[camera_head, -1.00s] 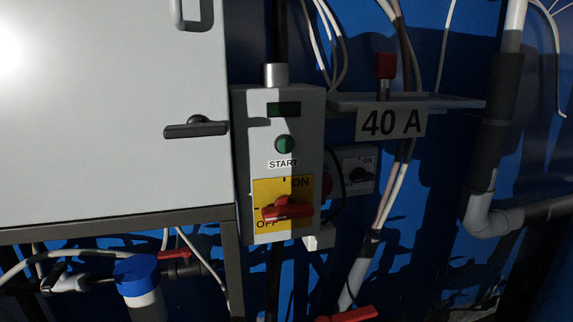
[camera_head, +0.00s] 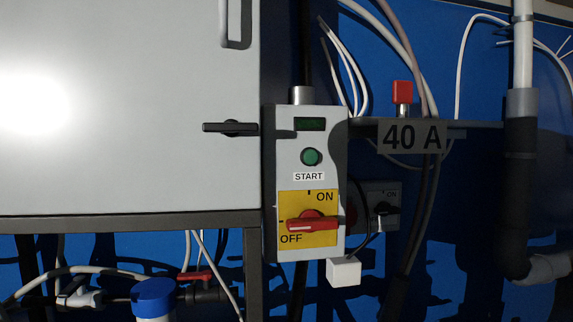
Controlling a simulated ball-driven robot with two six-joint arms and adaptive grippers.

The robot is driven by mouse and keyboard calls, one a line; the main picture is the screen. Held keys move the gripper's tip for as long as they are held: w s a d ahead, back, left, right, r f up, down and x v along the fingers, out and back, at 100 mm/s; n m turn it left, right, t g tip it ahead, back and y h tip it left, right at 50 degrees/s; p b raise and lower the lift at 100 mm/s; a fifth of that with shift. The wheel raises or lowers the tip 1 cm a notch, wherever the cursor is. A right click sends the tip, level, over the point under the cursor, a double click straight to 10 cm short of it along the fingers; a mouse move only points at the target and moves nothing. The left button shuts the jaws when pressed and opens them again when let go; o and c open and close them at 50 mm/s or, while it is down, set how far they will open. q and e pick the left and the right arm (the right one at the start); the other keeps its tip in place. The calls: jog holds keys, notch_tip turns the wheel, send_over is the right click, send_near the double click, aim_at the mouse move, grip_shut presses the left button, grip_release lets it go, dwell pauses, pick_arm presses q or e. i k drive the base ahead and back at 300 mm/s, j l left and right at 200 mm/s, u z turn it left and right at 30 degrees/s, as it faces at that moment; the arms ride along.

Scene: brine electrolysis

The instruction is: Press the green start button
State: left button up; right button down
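The green start button (camera_head: 311,157) is a round button on the front of a grey control box (camera_head: 270,150), in the middle of the head view. A white START label (camera_head: 309,176) is just below it and a small dark green display (camera_head: 310,124) is above it. Below the label, a red rotary handle (camera_head: 312,224) sits on a yellow ON/OFF plate (camera_head: 322,200). The handle lies roughly level, its left end near OFF. Nothing covers the button. Neither of my grippers shows.
A large light grey cabinet (camera_head: 120,160) with a black latch (camera_head: 230,128) stands left of the box. A shelf with a 40 A sign (camera_head: 412,136) and a red-topped part (camera_head: 402,92) is at right. Cables hang behind. A blue-capped vessel (camera_head: 154,292) is at lower left.

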aim_at(310, 156)
jog(key=k+u, duration=0.5)
jog(key=u, duration=0.2)
